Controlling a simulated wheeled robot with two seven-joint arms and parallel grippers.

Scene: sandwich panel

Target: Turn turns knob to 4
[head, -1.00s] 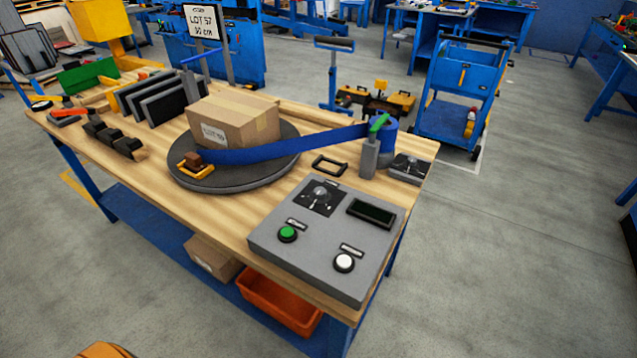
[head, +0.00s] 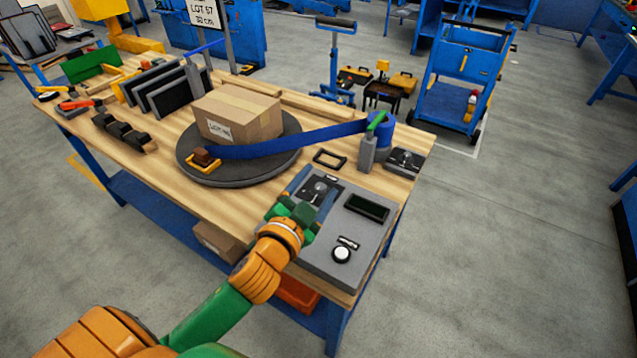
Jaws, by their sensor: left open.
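The grey control panel (head: 375,232) lies on the front right of the workbench. Its turns knob (head: 319,187) sits on a black dial plate at the panel's upper left. The dial's numbers are too small to read. My left gripper (head: 313,191) is open over the dial, its fingers on either side of the knob area. I cannot tell whether they touch the knob. The hand hides the green button and part of the panel's left side. My right gripper is out of view.
A dark display (head: 366,207) and a white button (head: 341,254) are on the panel. Behind it, a carton (head: 237,115) sits on a round turntable (head: 215,178), with blue film stretching to a roll (head: 381,135). A small black frame (head: 329,159) lies between.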

